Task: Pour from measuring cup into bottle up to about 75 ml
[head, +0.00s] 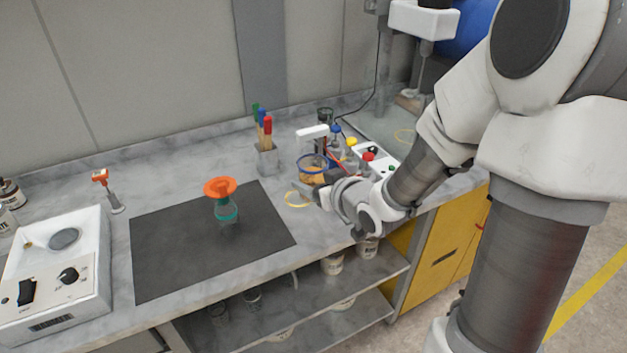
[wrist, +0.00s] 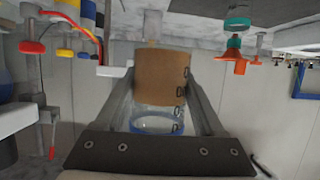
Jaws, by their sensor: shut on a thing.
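The measuring cup (head: 312,166) is clear with a blue rim and holds brown liquid. My gripper (head: 316,181) is shut on it, and it looks roughly upright. In the upside-down wrist view, the cup (wrist: 160,78) sits between my two fingers, with its rim toward the bottom and dark marks on its side. The bottle (head: 227,211) is clear with a teal band and stands on the dark mat, left of my gripper. An orange funnel (head: 220,187) sits in its top. The bottle (wrist: 236,24) and funnel (wrist: 235,61) also show in the wrist view. The bottle's fill level is unclear.
The dark mat (head: 165,250) has free room around the bottle. A holder (head: 267,160) with colour-handled tools stands behind, left of the cup. Several colour-capped items and a control box (head: 378,157) are close behind my gripper. A white hotplate-like device (head: 60,275) is at left.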

